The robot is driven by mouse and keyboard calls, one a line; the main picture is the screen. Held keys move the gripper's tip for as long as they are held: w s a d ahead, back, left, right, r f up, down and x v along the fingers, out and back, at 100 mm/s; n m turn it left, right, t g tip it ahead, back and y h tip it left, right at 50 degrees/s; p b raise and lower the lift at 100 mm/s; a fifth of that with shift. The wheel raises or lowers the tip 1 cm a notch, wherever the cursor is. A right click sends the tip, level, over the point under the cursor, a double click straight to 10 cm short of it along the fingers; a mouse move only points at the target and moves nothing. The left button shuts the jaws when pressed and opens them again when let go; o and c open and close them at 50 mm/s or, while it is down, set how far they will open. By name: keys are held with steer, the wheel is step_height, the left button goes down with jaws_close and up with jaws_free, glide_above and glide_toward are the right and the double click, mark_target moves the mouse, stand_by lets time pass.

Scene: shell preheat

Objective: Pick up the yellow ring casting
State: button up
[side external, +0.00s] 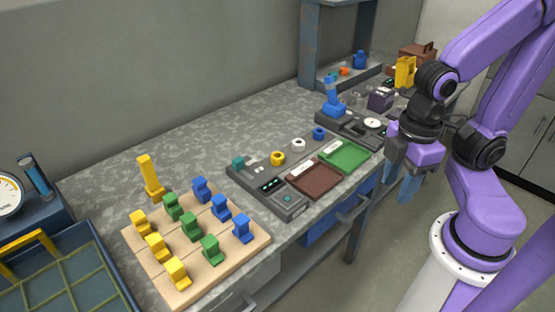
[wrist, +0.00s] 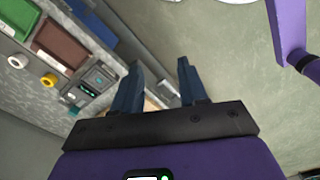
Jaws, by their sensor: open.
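The yellow ring casting (side external: 278,158) is a small ring on the grey bench top, behind the brown tray. It also shows at the left of the wrist view (wrist: 49,80), next to a white ring (wrist: 17,61). My gripper (side external: 401,192) hangs in front of the bench's front edge, well to the right of the yellow ring. Its two blue fingers are apart in the wrist view (wrist: 160,72), with nothing between them.
The white ring (side external: 298,145) and a blue ring (side external: 319,133) lie in a row with the yellow one. The brown tray (side external: 316,179), a green tray (side external: 345,156) and a grey control unit (side external: 290,209) lie nearby. A wooden board (side external: 227,262) holds several coloured blocks.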

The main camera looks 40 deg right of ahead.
steer(key=o, duration=0.6)
